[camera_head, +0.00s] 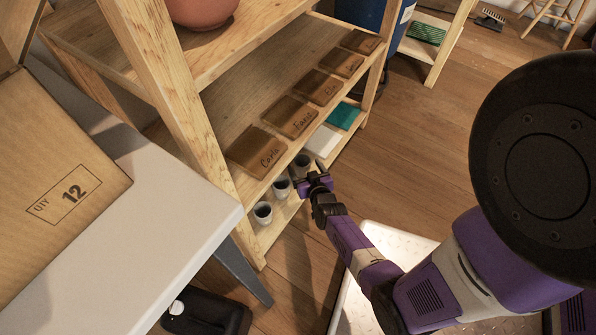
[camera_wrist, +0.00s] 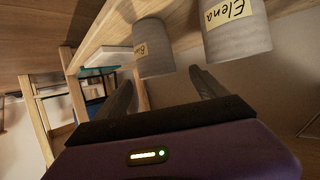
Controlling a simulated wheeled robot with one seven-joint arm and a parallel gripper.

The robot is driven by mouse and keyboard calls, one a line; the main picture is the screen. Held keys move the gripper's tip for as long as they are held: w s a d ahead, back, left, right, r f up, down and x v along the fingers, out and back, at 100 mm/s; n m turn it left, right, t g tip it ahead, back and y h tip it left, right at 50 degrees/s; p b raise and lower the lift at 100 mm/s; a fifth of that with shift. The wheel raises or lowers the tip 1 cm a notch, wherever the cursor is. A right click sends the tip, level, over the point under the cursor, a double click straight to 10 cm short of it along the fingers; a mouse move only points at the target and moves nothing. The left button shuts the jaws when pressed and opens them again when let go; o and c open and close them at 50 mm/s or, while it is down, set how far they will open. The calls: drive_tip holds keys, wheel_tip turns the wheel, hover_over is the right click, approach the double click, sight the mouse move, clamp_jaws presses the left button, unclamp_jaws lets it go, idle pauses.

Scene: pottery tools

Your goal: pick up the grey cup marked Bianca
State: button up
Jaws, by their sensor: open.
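Three small grey cups stand in a row on the lowest shelf in the head view: a near one (camera_head: 263,212), a middle one (camera_head: 281,187) and a far one (camera_head: 302,166). Their labels do not show there. In the wrist view, a grey cup with a small tan label (camera_wrist: 152,50), whose writing seems to start with B, is beyond and between the fingers. A larger-looking grey cup marked Elena (camera_wrist: 236,38) is to its right. My gripper (camera_head: 312,182) is beside the far cups, open and empty; its spread fingers also show in the wrist view (camera_wrist: 162,78).
A wooden shelf unit (camera_head: 183,85) stands over the cups, with name plaques (camera_head: 257,151) on the board above. White and teal items (camera_head: 343,116) lie beyond the cups. A table (camera_head: 170,240) with a cardboard box (camera_head: 60,190) is at left. Open floor (camera_head: 430,150) lies right.

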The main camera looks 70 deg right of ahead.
sight(300, 157)
drive_tip(key=b+x, duration=0.1)
drive_tip(key=x, duration=0.1)
drive_tip(key=b+x, duration=0.1)
drive_tip(key=x, duration=0.1)
drive_tip(key=b+x, duration=0.1)
drive_tip(key=x, duration=0.1)
drive_tip(key=shift+d+f+b, duration=0.35)
drive_tip(key=shift+f, duration=0.05)
drive_tip(key=shift+w+d+f, duration=0.15)
drive_tip(key=shift+w+d, duration=0.2)
drive_tip(key=shift+d, duration=0.05)
drive_tip(key=c, duration=1.6)
